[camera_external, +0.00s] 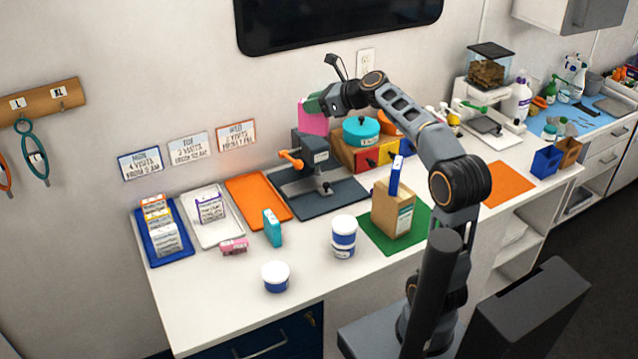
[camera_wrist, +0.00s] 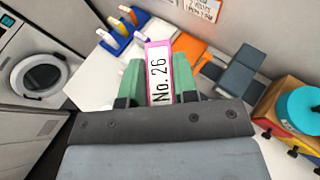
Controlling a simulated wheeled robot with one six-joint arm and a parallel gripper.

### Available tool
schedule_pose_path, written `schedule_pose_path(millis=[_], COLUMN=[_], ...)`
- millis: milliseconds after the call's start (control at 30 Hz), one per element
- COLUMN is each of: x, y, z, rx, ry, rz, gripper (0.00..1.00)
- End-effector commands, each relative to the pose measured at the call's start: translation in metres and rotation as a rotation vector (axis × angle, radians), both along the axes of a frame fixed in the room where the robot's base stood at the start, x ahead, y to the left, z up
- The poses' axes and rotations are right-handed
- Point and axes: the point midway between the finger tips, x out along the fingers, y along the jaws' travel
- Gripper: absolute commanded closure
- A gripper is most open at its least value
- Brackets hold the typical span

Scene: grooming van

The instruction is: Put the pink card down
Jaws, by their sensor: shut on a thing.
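The pink card (camera_external: 313,121) is held up in the air above the back of the counter, near the wall. In the wrist view the pink card (camera_wrist: 159,72) shows a white face marked "No. 26". My gripper (camera_external: 312,104) is shut on it; in the wrist view the green fingers (camera_wrist: 159,82) stand on both sides of the card. The card is clear of the counter (camera_external: 215,292) and of the grey clamp-like device below it.
A grey device with an orange handle (camera_external: 292,160) stands on a dark mat. A teal pot (camera_external: 361,131) sits on a coloured drawer box. Blue, white and orange trays (camera_external: 258,201) lie at left. White tubs (camera_external: 344,232) and a paper bag (camera_external: 392,212) stand in front.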

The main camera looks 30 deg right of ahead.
Motion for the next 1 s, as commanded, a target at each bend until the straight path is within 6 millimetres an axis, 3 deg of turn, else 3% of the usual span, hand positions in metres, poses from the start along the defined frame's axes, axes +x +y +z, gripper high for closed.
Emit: schedule_pose_path(millis=[33,200,400,633,800,1000], x=[-0.001,-0.012,-0.029,-0.047,-0.046,-0.045], y=[0.032,0.115,0.174,0.217,0.214,0.214], z=[-0.001,-0.002,-0.003,-0.004,-0.037,-0.09], rx=[0.001,0.0,0.0,0.0,0.001,0.001], ry=[0.001,0.001,0.001,0.001,0.005,0.008], rz=[0.068,0.241,0.366,0.459,0.452,0.451], gripper=[1.0,1.0,1.0,1.0,1.0,1.0])
